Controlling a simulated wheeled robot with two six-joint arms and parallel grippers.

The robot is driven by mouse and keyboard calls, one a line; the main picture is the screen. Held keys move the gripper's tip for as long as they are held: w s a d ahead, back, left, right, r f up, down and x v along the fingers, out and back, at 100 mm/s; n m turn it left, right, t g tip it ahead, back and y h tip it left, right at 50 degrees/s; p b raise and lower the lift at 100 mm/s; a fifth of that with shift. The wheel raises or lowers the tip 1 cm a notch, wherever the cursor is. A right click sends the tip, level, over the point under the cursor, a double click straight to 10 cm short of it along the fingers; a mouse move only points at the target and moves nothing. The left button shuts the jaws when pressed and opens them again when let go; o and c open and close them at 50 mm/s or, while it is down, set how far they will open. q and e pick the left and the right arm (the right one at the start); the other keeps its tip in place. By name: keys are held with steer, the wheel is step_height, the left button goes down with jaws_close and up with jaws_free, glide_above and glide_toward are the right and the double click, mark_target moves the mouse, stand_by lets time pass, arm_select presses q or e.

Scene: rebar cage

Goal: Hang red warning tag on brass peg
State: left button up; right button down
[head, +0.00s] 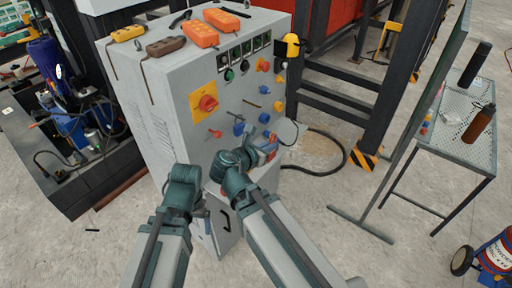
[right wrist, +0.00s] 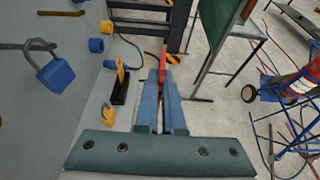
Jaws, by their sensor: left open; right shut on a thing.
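A thin red piece (right wrist: 163,62), likely the warning tag, shows at the tips of my right gripper (right wrist: 166,78) in the right wrist view. The fingers are shut on it. In the head view, my right gripper (head: 270,152) is in front of the grey cabinet's lower right front, and the tag there is hard to make out. My left gripper (head: 201,209) is low before the cabinet, open; its fingers are mostly hidden. Thin pegs stick out of the cabinet front.
The grey cabinet (head: 160,110) carries a red rotary switch (head: 207,102) on a yellow plate, buttons and sockets. Orange and brown pendants (head: 198,33) lie on top. A mesh table (head: 460,140) stands right. A black cable (head: 335,145) curves over the floor.

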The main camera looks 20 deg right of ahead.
step_height(320, 180, down, 12)
steer(key=b, duration=1)
steer(key=shift+r, duration=0.15)
steer(key=shift+w, duration=0.1)
